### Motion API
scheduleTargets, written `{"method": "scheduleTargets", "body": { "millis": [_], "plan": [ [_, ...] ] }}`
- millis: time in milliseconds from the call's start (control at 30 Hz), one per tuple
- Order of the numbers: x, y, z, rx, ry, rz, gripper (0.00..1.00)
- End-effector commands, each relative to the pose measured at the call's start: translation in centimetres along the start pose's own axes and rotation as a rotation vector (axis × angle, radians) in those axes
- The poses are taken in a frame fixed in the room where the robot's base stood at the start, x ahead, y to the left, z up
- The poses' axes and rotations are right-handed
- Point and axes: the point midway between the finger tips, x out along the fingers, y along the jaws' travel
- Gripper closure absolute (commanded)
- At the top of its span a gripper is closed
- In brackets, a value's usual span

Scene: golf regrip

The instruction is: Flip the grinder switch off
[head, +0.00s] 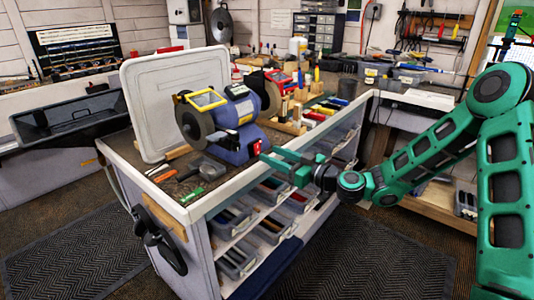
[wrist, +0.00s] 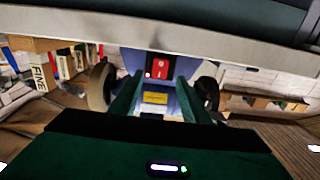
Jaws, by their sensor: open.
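The blue bench grinder (head: 235,122) stands on the workbench, with a wheel at each side and a yellow-framed shield. Its red switch (head: 257,147) is on the near side of the base, facing my gripper. In the wrist view the red switch (wrist: 159,68) sits in a dark surround, between my two fingers, with a small white spot at its lower left. I cannot tell its on or off position. My gripper (head: 270,159) is open and empty, just in front of the switch at the bench edge. The green fingers also frame the switch in the wrist view (wrist: 160,82). Contact is not visible.
A large white tray (head: 165,95) leans upright behind the grinder. Hand tools (head: 185,175) lie on the near bench corner. Wooden blocks (head: 290,125) and small containers stand to the right. Open shelves with bins (head: 240,258) are below the bench's pale edge.

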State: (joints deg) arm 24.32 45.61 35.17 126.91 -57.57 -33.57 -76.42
Motion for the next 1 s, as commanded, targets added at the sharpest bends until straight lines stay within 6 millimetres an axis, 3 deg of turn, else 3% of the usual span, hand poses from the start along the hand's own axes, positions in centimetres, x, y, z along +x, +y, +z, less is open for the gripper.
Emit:
{"method": "scheduleTargets", "body": {
  "millis": [100,300,667,867,1000],
  "plan": [
    [2.0,-0.1,-0.1,-0.002,0.002,-0.001,0.58],
    [3.9,0.0,0.0,0.0,-0.001,0.0,0.58],
    [4.4,0.0,0.0,0.0,-0.001,0.0,0.58],
    [4.3,0.0,0.0,0.0,-0.001,0.0,0.99],
    [4.3,0.0,0.1,0.001,0.001,0.0,0.99]
  ]
}}
